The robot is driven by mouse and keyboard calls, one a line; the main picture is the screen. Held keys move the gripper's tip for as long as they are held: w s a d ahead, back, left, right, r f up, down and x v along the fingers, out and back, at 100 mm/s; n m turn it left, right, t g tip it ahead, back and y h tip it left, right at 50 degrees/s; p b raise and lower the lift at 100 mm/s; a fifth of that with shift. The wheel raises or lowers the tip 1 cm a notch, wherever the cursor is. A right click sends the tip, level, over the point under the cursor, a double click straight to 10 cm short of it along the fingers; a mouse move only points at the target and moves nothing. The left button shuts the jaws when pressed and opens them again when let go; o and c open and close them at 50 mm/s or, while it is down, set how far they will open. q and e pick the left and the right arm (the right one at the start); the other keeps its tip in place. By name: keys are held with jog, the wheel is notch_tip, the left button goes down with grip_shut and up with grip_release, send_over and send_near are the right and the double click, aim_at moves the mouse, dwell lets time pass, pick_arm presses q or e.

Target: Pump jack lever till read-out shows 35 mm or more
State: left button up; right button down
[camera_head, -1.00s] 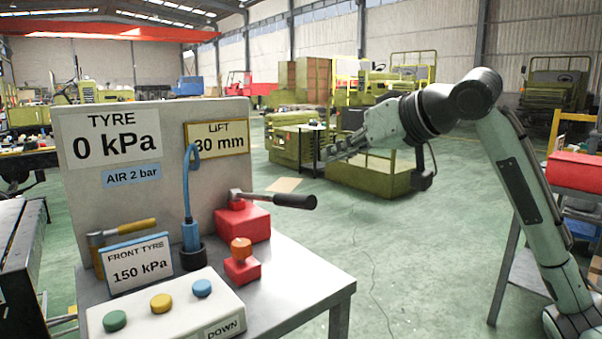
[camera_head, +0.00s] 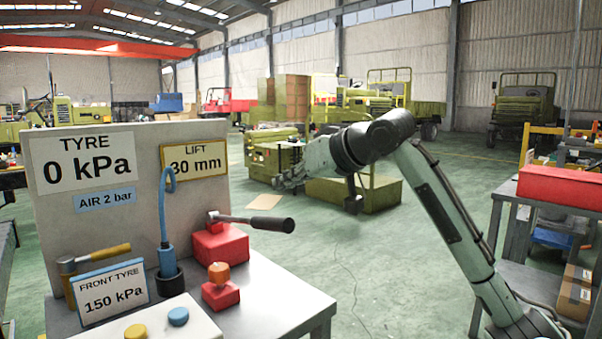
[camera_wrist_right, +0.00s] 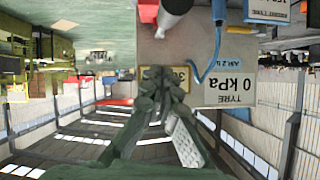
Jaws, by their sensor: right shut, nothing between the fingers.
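The red jack (camera_head: 220,245) stands on the bench beside the grey panel. Its lever (camera_head: 265,223) has a black grip and points right, nearly level. The yellow-framed LIFT read-out (camera_head: 194,166) shows 30 mm; the blue hose crosses its left edge. My right gripper (camera_head: 281,184) is above and behind the lever's grip in the head view, apart from it, shut and empty. In the right wrist view, upside down, its closed fingers (camera_wrist_right: 165,77) cover part of the LIFT read-out, and the lever (camera_wrist_right: 174,12) shows at the top edge. My left gripper is not in view.
A TYRE display (camera_head: 85,165) shows 0 kPa. A blue hose (camera_head: 166,220), a red block with an orange knob (camera_head: 219,285), a hammer (camera_head: 92,257) and a button box (camera_head: 160,322) crowd the bench. A shelf with a red box (camera_head: 562,187) stands right. Floor between is clear.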

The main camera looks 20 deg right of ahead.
jog(key=shift+x, duration=1.1)
jog(key=f, duration=0.2)
jog(key=shift+s+a+f, duration=0.2)
jog(key=shift+s+f, duration=0.2)
jog(key=shift+f, duration=0.2)
jog(key=shift+s+f, duration=0.1)
jog(key=shift+f, duration=0.25)
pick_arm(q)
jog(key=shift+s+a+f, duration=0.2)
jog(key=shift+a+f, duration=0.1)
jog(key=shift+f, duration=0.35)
